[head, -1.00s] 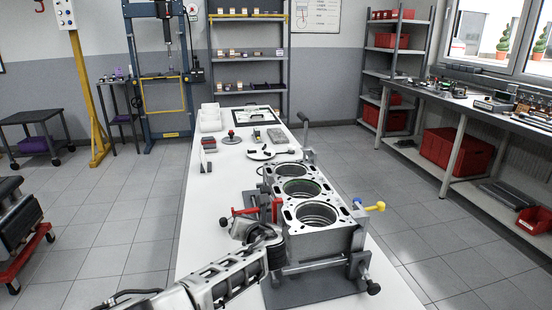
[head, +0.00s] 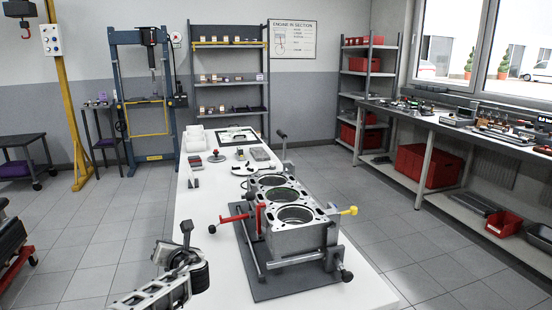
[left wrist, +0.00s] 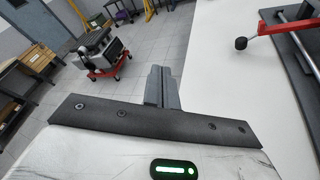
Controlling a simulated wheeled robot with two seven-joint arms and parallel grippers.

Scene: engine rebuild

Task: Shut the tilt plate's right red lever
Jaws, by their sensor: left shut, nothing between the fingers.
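The engine block (head: 296,240) sits in the tilt fixture, on a dark grey base plate (head: 262,290) on the white bench. A red lever (head: 235,218) sticks out sideways to the left, with a black knob at its end. It also shows in the left wrist view (left wrist: 291,25), at the upper right. A second red piece (head: 259,218) stands upright beside the block. I cannot tell which is the right lever. My left gripper (head: 187,230) is shut and empty, left of the plate and apart from the levers. It also shows in the left wrist view (left wrist: 162,88). My right gripper is out of view.
A yellow lever (head: 347,210) sticks out on the block's right side. A black-knobbed rod (head: 345,275) ends at the front right. Small parts and a white bin (head: 196,137) lie farther back on the bench. The bench front left of the plate is clear.

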